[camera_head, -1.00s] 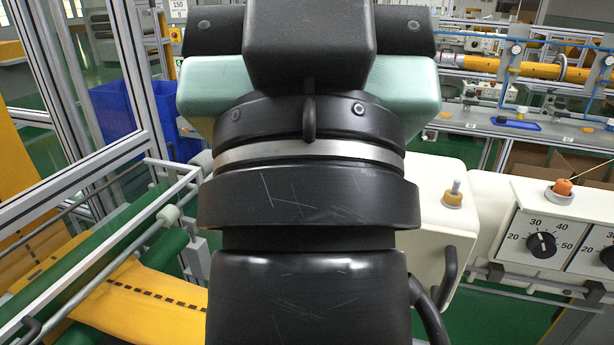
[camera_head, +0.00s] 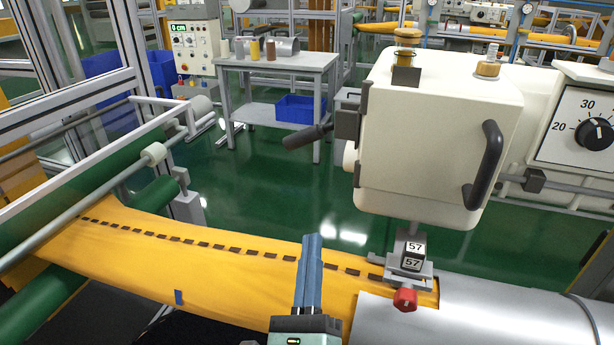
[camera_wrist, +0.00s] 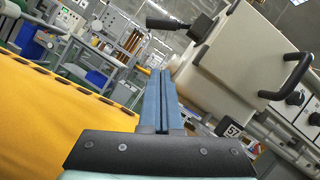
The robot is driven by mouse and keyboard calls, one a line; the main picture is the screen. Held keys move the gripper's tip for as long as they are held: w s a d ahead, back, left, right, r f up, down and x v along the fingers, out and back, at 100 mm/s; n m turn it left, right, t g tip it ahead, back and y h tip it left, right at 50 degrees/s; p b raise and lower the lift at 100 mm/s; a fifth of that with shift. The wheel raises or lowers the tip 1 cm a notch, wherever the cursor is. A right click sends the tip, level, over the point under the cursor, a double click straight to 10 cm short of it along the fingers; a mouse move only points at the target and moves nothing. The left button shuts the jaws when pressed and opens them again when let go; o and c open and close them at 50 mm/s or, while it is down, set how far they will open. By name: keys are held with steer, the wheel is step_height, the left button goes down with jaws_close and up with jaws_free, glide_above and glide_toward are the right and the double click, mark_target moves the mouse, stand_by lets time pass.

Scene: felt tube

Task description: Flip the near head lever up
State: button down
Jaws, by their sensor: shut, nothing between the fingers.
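The near white machine head (camera_head: 430,135) stands right of centre in the head view, and at the upper right of the wrist view (camera_wrist: 235,70). Its lever (camera_head: 308,136) has a black grip that sticks out left from a dark block (camera_head: 347,122) and slopes slightly down to its tip. The lever also shows at the top of the wrist view (camera_wrist: 165,23). My gripper (camera_head: 313,240) is below the lever, over the yellow felt, its blue fingers together and empty. In the wrist view the fingertips (camera_wrist: 160,73) point toward the area below the lever, apart from it.
Yellow felt (camera_head: 220,265) runs under the head onto a metal cylinder (camera_head: 500,315). A counter reading 57 (camera_head: 413,255) and a red knob (camera_head: 405,300) sit right of my gripper. A black side handle (camera_head: 487,165) is on the head. Open green floor lies behind; a grey table (camera_head: 280,65) stands farther back.

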steer(key=shift+r, duration=0.15)
steer(key=p, duration=0.3)
glide_toward(313, 135)
steer(key=w+d+f, duration=0.1)
steer(key=w+f, duration=0.3)
steer(key=w, duration=0.1)
steer(key=shift+w+a+r+p, duration=0.25)
steer(key=shift+w+r+p, duration=0.35)
steer(key=shift+r+p, duration=0.3)
steer(key=shift+w+a+r+p, duration=0.3)
steer(key=shift+w+r+p, duration=0.35)
steer(key=shift+r+p, duration=0.2)
